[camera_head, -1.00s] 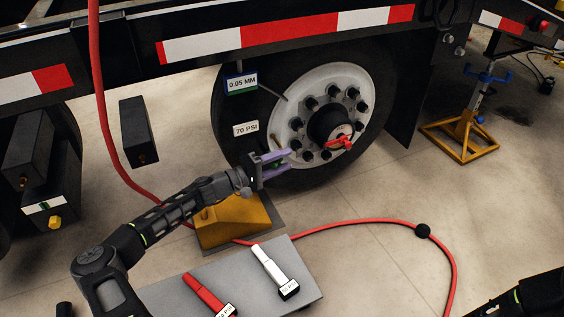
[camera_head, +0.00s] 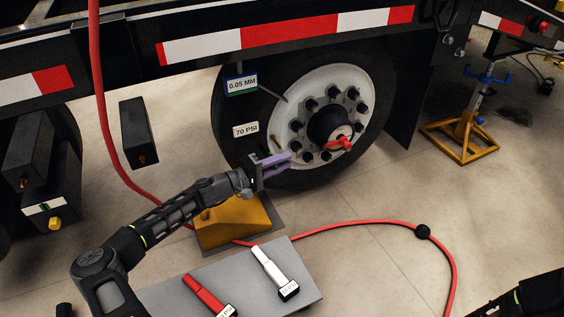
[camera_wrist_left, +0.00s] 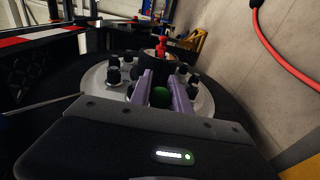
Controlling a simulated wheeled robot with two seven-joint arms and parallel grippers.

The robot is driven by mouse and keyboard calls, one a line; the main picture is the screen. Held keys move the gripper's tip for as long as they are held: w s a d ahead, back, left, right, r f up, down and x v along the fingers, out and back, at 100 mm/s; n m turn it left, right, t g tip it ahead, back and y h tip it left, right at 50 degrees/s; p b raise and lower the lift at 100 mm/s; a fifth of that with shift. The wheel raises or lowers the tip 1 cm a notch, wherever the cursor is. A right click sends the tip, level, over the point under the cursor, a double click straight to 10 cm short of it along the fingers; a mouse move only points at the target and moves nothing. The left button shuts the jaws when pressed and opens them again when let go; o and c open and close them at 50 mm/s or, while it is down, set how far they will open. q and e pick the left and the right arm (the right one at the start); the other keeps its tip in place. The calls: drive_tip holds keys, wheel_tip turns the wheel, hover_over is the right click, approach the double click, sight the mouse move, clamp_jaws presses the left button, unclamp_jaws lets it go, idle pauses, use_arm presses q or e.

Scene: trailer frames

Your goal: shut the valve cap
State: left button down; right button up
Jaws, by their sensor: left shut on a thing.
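The green valve cap (camera_wrist_left: 160,97) shows between the two purple fingers in the left wrist view. My left gripper (camera_head: 278,162) is at the lower left of the wheel's pale hub (camera_head: 290,101) and is shut on the cap; it also fills the middle of the left wrist view (camera_wrist_left: 162,92). In the head view the fingers hide the cap. The valve stem under the cap is not visible, so I cannot tell how far the cap is seated. My right gripper is not in view; only part of that arm shows at the lower right.
Dark wheel nuts (camera_head: 297,125) and a red piece (camera_head: 340,143) on the hub stand close to the gripper. A yellow chock (camera_head: 232,220) sits below my left arm. A grey board (camera_head: 232,270) holds red and white tools. A red hose (camera_head: 375,222) crosses the floor.

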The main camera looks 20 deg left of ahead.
use_arm(q)
drive_tip(key=shift+y, duration=0.3)
drive_tip(key=w+n+y+p, duration=0.1)
drive_tip(key=w+n+y, duration=0.1)
drive_tip(key=n+y, duration=0.2)
drive_tip(key=w+a+n+t+y, duration=0.1)
drive_tip(key=n+y, duration=0.3)
drive_tip(key=y, duration=0.4)
drive_tip(key=w+n+y+p, duration=0.1)
drive_tip(key=w+n+y, duration=0.1)
drive_tip(key=n+y, duration=0.2)
drive_tip(key=shift+w+a+t+y+p, duration=0.25)
drive_tip(key=shift+w+t+y+p, duration=0.1)
drive_tip(key=shift+y, duration=0.55)
drive_tip(key=c, duration=1.3)
unclamp_jaws()
drive_tip(key=shift+o, duration=0.2)
